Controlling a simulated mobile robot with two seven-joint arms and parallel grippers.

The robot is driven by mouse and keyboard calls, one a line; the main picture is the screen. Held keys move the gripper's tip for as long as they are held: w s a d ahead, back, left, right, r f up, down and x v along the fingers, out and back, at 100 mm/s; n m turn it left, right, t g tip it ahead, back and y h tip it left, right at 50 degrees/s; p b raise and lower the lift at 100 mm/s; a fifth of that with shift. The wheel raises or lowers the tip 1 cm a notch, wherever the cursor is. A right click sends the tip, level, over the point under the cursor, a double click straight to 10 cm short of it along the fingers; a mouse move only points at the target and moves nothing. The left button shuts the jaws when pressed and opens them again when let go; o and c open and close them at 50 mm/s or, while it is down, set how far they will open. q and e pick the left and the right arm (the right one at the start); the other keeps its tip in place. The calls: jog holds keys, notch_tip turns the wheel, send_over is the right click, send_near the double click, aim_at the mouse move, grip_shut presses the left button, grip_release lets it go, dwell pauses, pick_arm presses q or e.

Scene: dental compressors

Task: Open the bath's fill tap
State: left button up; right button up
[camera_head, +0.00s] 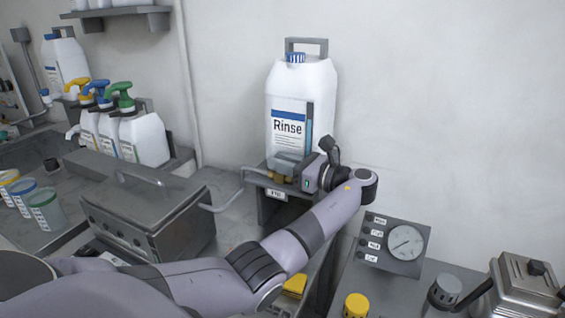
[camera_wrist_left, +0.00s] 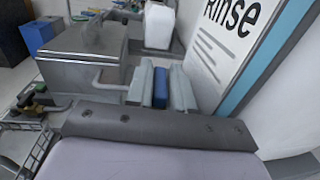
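The bath (camera_head: 145,205) is a grey metal box with a lidded top at the left in the head view; it also shows in the left wrist view (camera_wrist_left: 85,55). A pipe (camera_head: 225,195) runs from it to a bracket under the white Rinse bottle (camera_head: 300,95). My left gripper (camera_head: 285,165) is at the foot of that bottle, above brass fittings (camera_head: 272,176). In the left wrist view, a blue piece (camera_wrist_left: 160,88), seemingly the fill tap's handle, sits closely between the two pale fingers (camera_wrist_left: 161,85). The gripper hides most of the tap. My right gripper is out of view.
Spray bottles (camera_head: 140,135) and small cups (camera_head: 45,208) stand at the left. A gauge panel (camera_head: 392,243), a yellow knob (camera_head: 356,305) and a metal box (camera_head: 525,290) stand at the right. The wall is close behind the Rinse bottle.

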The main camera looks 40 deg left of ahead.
pick_arm(q)
jog(key=shift+o, duration=1.1)
jog(key=d+b, duration=0.1)
jog(key=d, duration=0.1)
jog(key=w+d, duration=0.1)
jog(key=d, duration=0.2)
jog(key=shift+d+f+b, duration=0.1)
jog(key=shift+d+b, duration=0.25)
jog(key=shift+w+d, duration=0.15)
jog(key=shift+d, duration=0.45)
